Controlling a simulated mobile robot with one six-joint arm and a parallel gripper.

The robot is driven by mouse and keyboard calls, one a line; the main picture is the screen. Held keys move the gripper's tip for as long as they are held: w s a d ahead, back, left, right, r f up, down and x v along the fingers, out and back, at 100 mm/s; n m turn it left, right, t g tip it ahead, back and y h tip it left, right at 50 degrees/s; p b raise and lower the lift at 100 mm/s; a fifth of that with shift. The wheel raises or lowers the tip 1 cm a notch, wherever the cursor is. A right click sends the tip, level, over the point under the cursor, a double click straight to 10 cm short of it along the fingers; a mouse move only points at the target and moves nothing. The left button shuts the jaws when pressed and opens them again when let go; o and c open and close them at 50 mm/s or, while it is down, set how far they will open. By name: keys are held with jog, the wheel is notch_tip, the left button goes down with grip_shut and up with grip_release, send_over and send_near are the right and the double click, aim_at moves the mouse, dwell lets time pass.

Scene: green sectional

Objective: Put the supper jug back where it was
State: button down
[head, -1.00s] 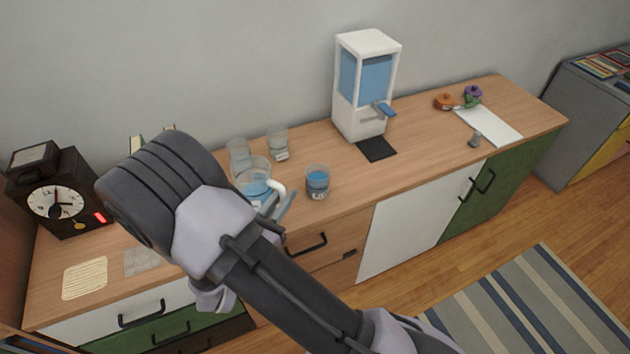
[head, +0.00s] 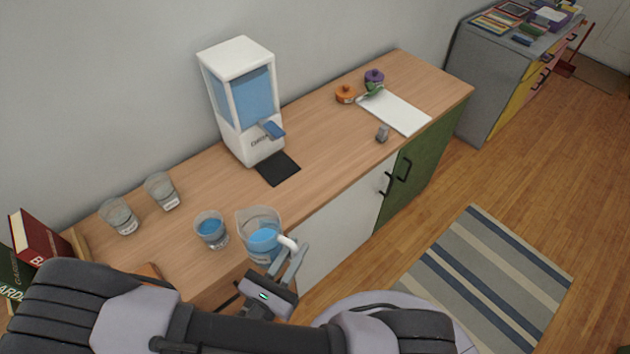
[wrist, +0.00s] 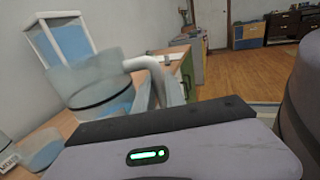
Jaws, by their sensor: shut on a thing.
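The jug (head: 257,228) is clear, with blue liquid inside and a white handle. My gripper (head: 292,256) is shut on its handle, at the front edge of the counter in the head view. The jug looks upright; I cannot tell whether its base touches the counter. In the wrist view the jug (wrist: 95,85) stands beyond the gripper body, with its handle reaching toward the fingers. My arm hides the counter's near left part.
A glass with blue liquid (head: 211,229) stands close left of the jug. Two more glasses (head: 161,191) (head: 118,216) are behind it. A white dispenser (head: 240,130) with a black mat (head: 278,168) stands at the back.

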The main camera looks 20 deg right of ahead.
jog(key=w+d+f+b, duration=0.1)
jog(key=w+b, duration=0.1)
jog(key=w, duration=0.3)
jog(key=w+d+f+b, duration=0.2)
jog(key=w, duration=0.2)
jog(key=w+d+f+b, duration=0.2)
jog(key=w, duration=0.3)
jog(key=shift+w+f, duration=0.15)
jog(key=shift+w, duration=0.15)
jog(key=shift+r, duration=0.2)
jog(key=c, duration=1.8)
grip_release()
jog(key=shift+f, duration=0.15)
jog(key=o, duration=0.4)
